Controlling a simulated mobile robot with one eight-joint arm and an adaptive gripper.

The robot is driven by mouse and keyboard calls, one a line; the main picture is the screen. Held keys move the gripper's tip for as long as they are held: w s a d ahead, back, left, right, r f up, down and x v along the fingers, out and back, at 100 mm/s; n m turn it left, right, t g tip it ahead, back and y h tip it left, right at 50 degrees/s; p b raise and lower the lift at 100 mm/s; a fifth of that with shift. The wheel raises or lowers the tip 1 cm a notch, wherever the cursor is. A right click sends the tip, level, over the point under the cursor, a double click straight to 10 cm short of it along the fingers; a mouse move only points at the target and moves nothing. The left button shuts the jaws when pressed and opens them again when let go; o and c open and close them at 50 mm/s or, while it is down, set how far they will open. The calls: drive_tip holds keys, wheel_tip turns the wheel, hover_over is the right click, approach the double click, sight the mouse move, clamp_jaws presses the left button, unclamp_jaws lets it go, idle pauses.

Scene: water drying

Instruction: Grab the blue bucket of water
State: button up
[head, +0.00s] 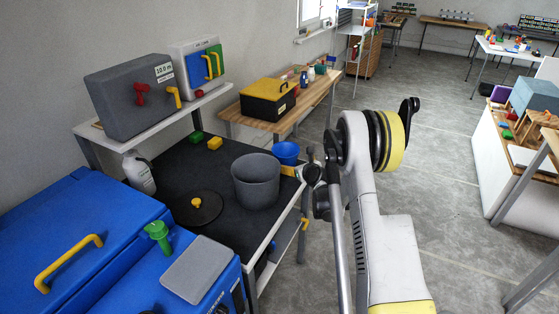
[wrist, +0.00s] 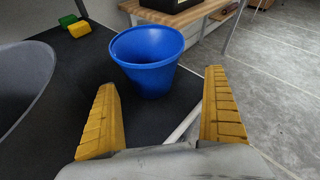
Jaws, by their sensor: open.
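The blue bucket (head: 286,152) stands upright near the right edge of the dark table top, behind a larger grey pot (head: 256,182). In the wrist view the blue bucket (wrist: 148,58) lies just beyond my fingertips, with its open rim facing up. Any water inside is not visible. My gripper (wrist: 164,95) is open and empty, its two yellow fingers apart. The bucket sits ahead of the gap, toward the left finger, and I see no contact. In the head view my gripper (head: 291,171) is mostly hidden by my wrist, right of the grey pot.
The grey pot (wrist: 18,85) is close on the left in the wrist view. A wooden bench with a black-and-yellow toolbox (head: 268,97) stands behind.

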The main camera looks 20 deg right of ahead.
drive_tip(key=shift+w+a+r+m, duration=0.15)
drive_tip(key=shift+w+a+m, duration=0.45)
drive_tip(key=shift+a+m, duration=0.1)
drive_tip(key=shift+w+f, duration=0.2)
drive_tip(key=shift+w, duration=0.15)
drive_tip(key=b+x, duration=0.1)
drive_tip(key=x, duration=0.2)
drive_tip(key=b+x, duration=0.2)
drive_tip(key=x, duration=0.1)
drive_tip(key=shift+w+a+f+b, duration=0.15)
drive_tip(key=shift+f+b, duration=0.15)
drive_tip(key=shift+f, duration=0.25)
drive_tip(key=c, duration=1.3)
